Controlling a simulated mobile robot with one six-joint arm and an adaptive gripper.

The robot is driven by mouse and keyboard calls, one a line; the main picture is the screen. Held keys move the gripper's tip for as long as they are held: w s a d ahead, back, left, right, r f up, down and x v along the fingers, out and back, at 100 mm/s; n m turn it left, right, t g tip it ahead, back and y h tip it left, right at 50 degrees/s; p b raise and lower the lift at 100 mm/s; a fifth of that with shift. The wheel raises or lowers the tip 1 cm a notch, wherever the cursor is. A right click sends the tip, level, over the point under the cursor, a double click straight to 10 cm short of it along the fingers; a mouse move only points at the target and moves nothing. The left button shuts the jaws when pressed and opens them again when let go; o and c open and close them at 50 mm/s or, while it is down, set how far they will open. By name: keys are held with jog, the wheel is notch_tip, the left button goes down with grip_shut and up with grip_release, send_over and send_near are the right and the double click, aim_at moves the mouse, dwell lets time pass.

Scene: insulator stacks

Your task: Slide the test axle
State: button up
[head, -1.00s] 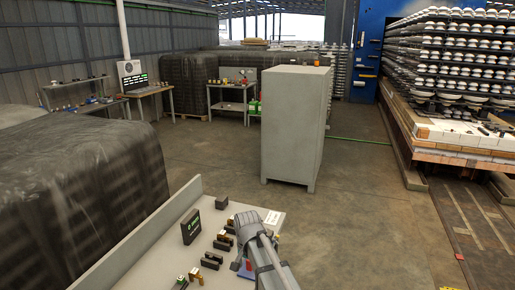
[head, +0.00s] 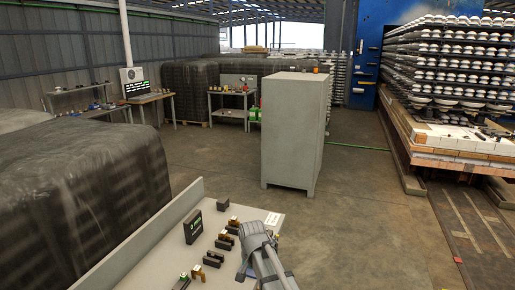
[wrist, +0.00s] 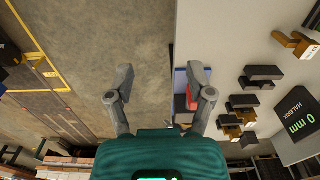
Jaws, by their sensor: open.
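My gripper (wrist: 161,82) is open and empty in the wrist view, its two fingers spread apart above the edge of a pale bench (wrist: 225,35). A blue piece (wrist: 180,80) and a red piece (wrist: 191,97) lie beside and partly behind the right finger. In the head view, my gripper (head: 262,236) is over the bench's right edge. A dark display block (wrist: 296,122) on the bench reads "0 mm"; it also stands upright in the head view (head: 193,227). I cannot make out a test axle for certain; the arm and fingers hide part of the bench edge.
Several small black blocks (wrist: 264,73) and brass-coloured pieces (wrist: 297,44) sit on the bench. A grey cabinet (head: 292,130) stands beyond it. Open floor (head: 375,225) lies to the right. A wrapped stack (head: 80,200) is on the left, insulator stacks (head: 450,70) at the right.

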jog(key=s+d+f+n+b, duration=0.2)
jog(key=s+d, duration=0.3)
jog(key=d, duration=0.4)
jog(key=s+d+f+n+b, duration=0.1)
jog(key=s+d+f+b, duration=0.2)
jog(key=s+d, duration=0.3)
jog(key=d, duration=0.3)
jog(key=shift+s+d+f+n+b, duration=0.25)
jog(key=shift+d+f+n+b, duration=0.05)
jog(key=shift+f+n, duration=0.1)
dwell(1.5)
